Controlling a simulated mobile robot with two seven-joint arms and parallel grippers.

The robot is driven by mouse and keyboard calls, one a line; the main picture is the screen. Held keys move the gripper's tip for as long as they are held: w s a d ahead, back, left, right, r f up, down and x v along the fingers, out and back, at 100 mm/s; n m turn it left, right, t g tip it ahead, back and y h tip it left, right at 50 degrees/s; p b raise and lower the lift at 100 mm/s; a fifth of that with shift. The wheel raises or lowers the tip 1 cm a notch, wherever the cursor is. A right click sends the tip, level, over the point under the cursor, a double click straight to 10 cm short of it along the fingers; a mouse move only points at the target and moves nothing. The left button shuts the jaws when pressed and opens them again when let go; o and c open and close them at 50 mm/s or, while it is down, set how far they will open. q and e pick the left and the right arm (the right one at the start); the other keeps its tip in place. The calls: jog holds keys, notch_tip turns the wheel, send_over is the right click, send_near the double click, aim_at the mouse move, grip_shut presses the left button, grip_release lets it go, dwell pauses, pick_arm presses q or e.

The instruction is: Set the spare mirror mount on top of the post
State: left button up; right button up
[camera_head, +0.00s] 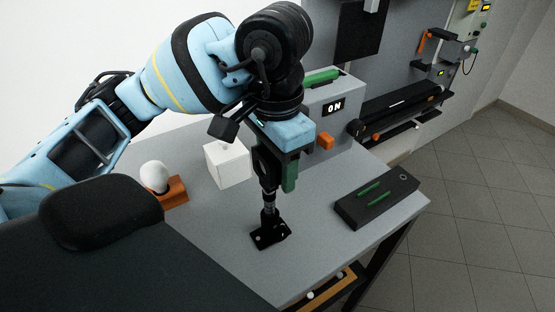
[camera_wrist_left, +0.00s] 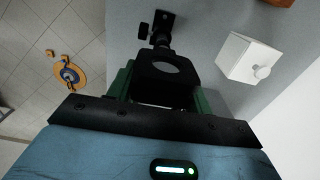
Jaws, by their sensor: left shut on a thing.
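The spare mirror mount (camera_head: 261,163) is a black block with a grey oval face, which shows in the left wrist view (camera_wrist_left: 166,69). My left gripper (camera_head: 276,172) is shut on it, with a green finger on each side in the wrist view. The mount is directly above the black post (camera_head: 269,203), which stands upright on a dark foot (camera_head: 270,236) on the bench. The post also shows beyond the mount in the wrist view (camera_wrist_left: 159,37). The mount's lower end meets the post's top in the picture; I cannot tell whether they touch. My right gripper is not in view.
A white box (camera_head: 229,166) and an orange block with a white bulb (camera_head: 172,190) stand left of the post. A dark tray with green strips (camera_head: 378,197) lies to the right. A grey unit reading "ON" (camera_head: 338,112) stands behind. The bench front (camera_head: 290,275) is clear.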

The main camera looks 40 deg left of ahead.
pick_arm(q)
jog(key=shift+f, duration=0.35)
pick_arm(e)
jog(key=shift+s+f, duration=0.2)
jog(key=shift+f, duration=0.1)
pick_arm(q)
jog(key=o, duration=1.4)
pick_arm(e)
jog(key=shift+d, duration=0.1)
pick_arm(q)
notch_tip(320, 180, up, 7)
jog(key=shift+r+p, duration=0.15)
jog(key=shift+p, duration=0.25)
jog(key=shift+r, duration=0.35)
jog(key=shift+r+p, duration=1.1)
jog(key=shift+r, duration=0.95)
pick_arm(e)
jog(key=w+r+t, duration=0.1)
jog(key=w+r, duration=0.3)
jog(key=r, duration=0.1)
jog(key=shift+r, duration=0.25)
